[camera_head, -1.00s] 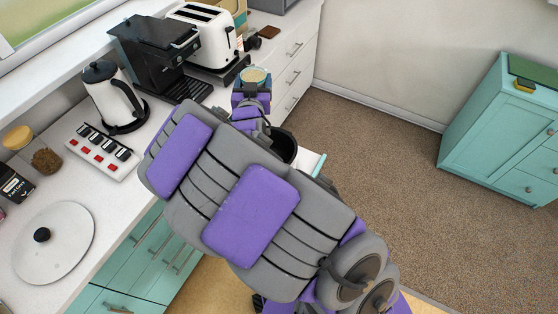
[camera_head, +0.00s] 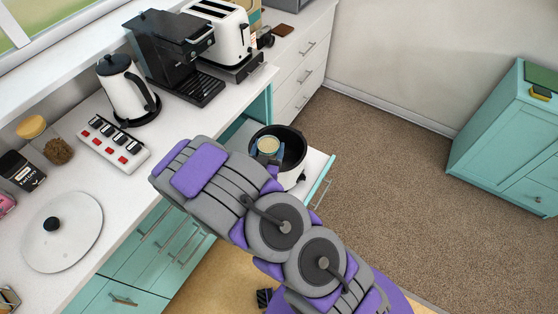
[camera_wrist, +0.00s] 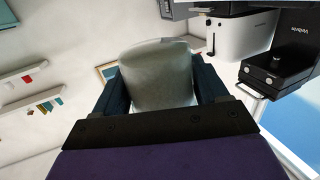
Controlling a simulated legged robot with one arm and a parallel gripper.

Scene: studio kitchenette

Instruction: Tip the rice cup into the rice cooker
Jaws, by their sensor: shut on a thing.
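The rice cup (camera_head: 268,146) is a small cup with pale contents, seen from above in the head view. My gripper (camera_head: 268,157) is shut on it, and the cup looks upright, over the left part of the rice cooker opening. In the wrist view the translucent cup (camera_wrist: 158,75) stands between the two dark fingers of my gripper (camera_wrist: 157,92). The rice cooker (camera_head: 293,150) is a round, open pot with a dark interior, on a pulled-out white shelf. My arm and gripper hide its left side. I cannot tell the cup's height above the rim.
A white counter (camera_head: 185,122) runs along the left with a kettle (camera_head: 122,85), coffee machine (camera_head: 172,52), toaster (camera_head: 222,35), power strip (camera_head: 113,145) and round lid (camera_head: 62,232). The pulled-out shelf (camera_head: 318,165) juts over open floor. A teal cabinet (camera_head: 505,135) stands far right.

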